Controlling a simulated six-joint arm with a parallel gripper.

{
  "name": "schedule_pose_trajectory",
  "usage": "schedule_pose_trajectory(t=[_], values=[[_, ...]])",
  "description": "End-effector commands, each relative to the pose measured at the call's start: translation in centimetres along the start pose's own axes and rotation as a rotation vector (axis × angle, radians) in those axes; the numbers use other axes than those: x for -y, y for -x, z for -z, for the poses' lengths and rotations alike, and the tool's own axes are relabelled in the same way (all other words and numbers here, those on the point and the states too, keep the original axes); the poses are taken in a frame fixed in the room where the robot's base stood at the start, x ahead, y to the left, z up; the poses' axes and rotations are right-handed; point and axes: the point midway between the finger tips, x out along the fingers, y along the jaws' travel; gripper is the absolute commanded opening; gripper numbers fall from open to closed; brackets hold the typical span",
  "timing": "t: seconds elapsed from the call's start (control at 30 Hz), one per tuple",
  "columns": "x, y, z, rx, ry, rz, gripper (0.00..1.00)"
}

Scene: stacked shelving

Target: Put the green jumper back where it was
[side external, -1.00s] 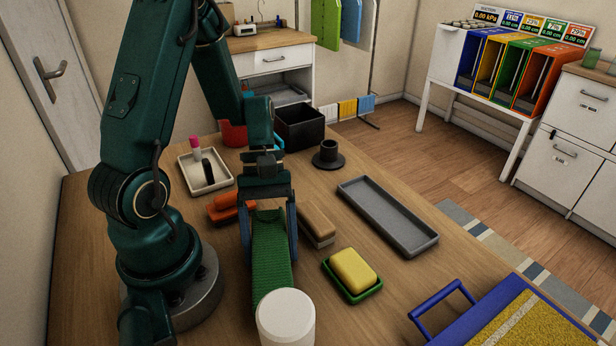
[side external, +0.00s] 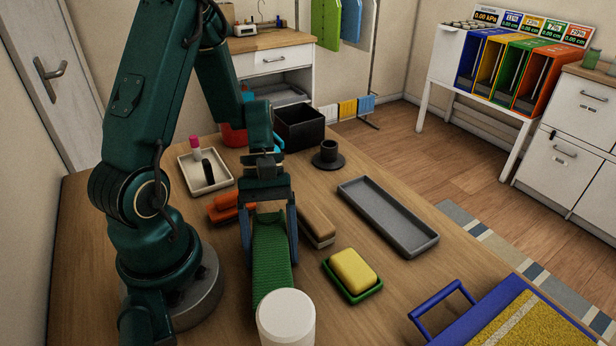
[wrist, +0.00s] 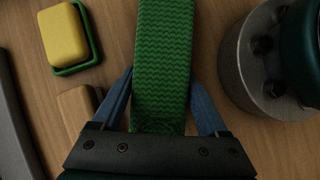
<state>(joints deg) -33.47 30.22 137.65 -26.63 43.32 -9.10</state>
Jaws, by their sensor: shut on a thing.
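The green jumper (side external: 271,262) is a long, ribbed, folded green bundle on the wooden table, with its near end beside or behind a white cylinder. My gripper (side external: 268,238) is over its far end, with one blue finger on each side, shut on it. In the wrist view the jumper (wrist: 163,60) runs up between the two fingers of my gripper (wrist: 164,98). Whether the jumper is lifted off the table is hard to tell.
A white cylinder (side external: 286,318) stands at the jumper's near end. A wooden-topped brush (side external: 317,224) and a yellow sponge in a green dish (side external: 354,272) lie to the right, orange items (side external: 226,208) to the left. A grey tray (side external: 388,216) lies further right. A black box (side external: 300,128) stands behind.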

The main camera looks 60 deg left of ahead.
Motion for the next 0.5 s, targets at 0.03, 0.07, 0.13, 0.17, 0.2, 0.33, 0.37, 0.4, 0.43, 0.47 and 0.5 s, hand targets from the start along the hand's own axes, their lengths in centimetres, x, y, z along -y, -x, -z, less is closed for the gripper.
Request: schedule_pose_trajectory(t=[0.03, 0.07, 0.13, 0.17, 0.2, 0.33, 0.37, 0.4, 0.43, 0.47, 0.5], values=[[0.1, -1.3, 0.5, -0.016, 0.005, 0.011, 0.15], [0.1, -1.3, 0.5, -0.017, 0.005, 0.011, 0.93], [0.1, -1.3, 0.5, -0.017, 0.006, 0.01, 1.0], [0.1, -1.3, 0.5, -0.017, 0.006, 0.01, 1.0], [0.1, -1.3, 0.5, -0.017, 0.006, 0.011, 1.0], [0.1, -1.1, 0.5, -0.018, 0.005, 0.01, 1.0], [0.1, -1.0, 0.5, -0.018, 0.004, 0.009, 1.0], [0.0, -0.8, 0.5, -0.018, 0.002, 0.007, 1.0], [0.0, -0.5, 0.5, -0.017, 0.001, 0.005, 1.0], [-0.1, -0.2, 0.5, -0.017, 0.001, 0.003, 1.0], [-0.1, 0.3, 0.5, -0.016, -0.001, 0.001, 1.0]])
